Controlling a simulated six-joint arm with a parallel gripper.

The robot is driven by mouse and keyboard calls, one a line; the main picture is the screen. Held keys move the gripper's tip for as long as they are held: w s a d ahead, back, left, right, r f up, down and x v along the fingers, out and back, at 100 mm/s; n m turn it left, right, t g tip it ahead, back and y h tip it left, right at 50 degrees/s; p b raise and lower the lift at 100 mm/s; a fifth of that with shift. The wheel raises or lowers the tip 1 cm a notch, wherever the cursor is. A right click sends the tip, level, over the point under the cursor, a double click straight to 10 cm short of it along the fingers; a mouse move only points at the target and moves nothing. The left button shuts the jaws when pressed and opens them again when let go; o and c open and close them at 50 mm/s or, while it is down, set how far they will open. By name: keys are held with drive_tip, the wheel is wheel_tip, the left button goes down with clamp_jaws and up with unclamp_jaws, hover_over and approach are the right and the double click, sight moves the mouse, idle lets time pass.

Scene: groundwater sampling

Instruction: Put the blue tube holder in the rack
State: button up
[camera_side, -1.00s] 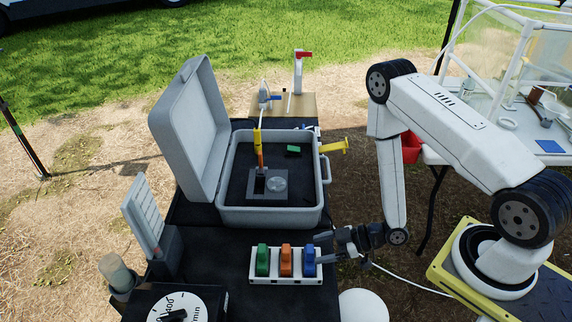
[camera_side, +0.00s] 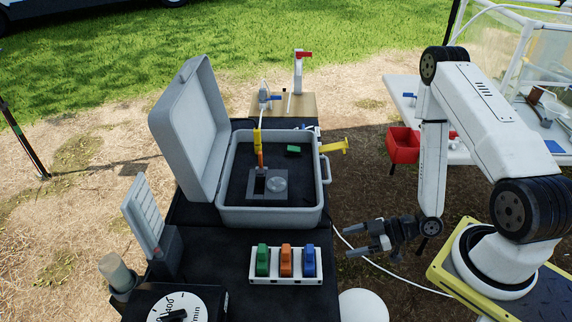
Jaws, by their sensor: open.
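The blue tube holder (camera_side: 309,262) stands in the right-hand place of the white rack (camera_side: 287,280) on the black table. An orange holder (camera_side: 286,261) stands in the middle and a green holder (camera_side: 263,261) on the left. My gripper (camera_side: 352,241) is open and empty, to the right of the rack and apart from it. Its fingers point left, past the table's right edge.
An open grey case (camera_side: 270,218) stands behind the rack, with a probe and a small green block (camera_side: 293,150) in it. A dial box (camera_side: 178,304) is at the front left. A white round object (camera_side: 363,305) is right of the table. A red bin (camera_side: 403,145) is further back.

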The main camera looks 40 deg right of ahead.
drive_tip(key=shift+s+d+r, duration=0.1)
drive_tip(key=shift+s, duration=0.05)
drive_tip(key=shift+d, duration=0.1)
idle(0.6)
drive_tip(key=w+d+r+m+g+h, duration=0.3)
drive_tip(key=w+d+r+g+h, duration=0.1)
drive_tip(key=w+d+r+h, duration=0.35)
drive_tip(key=s+a+r+m+g+h, duration=0.2)
drive_tip(key=s+a+r+m, duration=0.2)
drive_tip(key=r, duration=0.7)
drive_tip(key=a+m, duration=0.2)
drive_tip(key=a, duration=0.1)
drive_tip(key=shift+s+g, duration=0.15)
drive_tip(key=shift+g, duration=0.25)
